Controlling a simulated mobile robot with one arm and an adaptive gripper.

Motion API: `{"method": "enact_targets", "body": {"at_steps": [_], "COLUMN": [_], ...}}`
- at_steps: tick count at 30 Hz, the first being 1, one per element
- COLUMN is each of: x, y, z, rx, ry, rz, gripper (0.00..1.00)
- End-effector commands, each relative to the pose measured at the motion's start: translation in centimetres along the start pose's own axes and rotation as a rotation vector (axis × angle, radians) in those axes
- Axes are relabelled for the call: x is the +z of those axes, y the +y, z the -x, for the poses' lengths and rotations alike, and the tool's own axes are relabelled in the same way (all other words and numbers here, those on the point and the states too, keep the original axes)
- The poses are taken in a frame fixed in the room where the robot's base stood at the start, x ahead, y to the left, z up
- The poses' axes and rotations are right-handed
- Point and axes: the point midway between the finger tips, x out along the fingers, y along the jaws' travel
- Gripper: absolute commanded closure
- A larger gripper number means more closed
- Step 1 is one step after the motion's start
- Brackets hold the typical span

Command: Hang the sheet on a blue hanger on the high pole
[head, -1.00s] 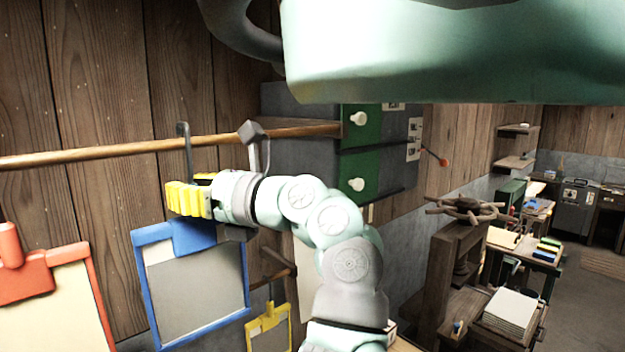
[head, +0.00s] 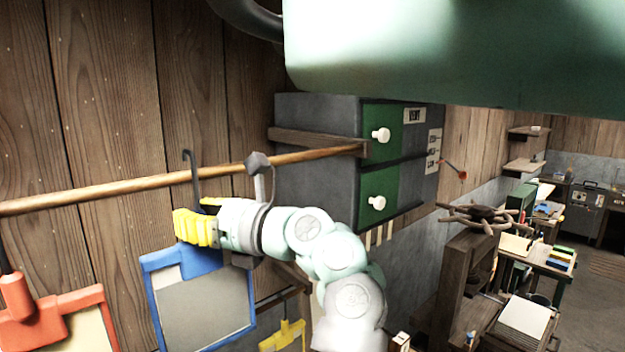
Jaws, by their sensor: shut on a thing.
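The blue hanger (head: 160,262) is a blue frame with a grey sheet (head: 207,308) in it and a dark hook (head: 192,172) on top. My gripper (head: 197,228), with yellow fingers, is shut on the top of the hanger, just below the high pole (head: 110,190). The fingers hide part of the hanger's top and the hook's stem. The hook's bend stands above the pole's line, and its shaft crosses the pole in the picture. I cannot tell whether the hook rests on the pole.
A red hanger (head: 25,318) with a pale sheet hangs at the lower left. A yellow hanger (head: 283,338) shows below on the right, near a lower rail. Grey and green cabinets (head: 318,150) stand at the pole's right end. A plank wall (head: 110,90) is behind.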

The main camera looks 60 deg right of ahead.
Motion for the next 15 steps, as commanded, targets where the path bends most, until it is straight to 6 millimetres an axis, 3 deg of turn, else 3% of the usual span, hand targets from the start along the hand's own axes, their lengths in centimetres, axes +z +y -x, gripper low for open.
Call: {"method": "enact_targets", "body": {"at_steps": [15], "x": [-1.6], "y": [0.0], "z": [-0.6], "rx": [0.001], "ry": [-0.001], "rz": [0.000], "gripper": [1.00]}}
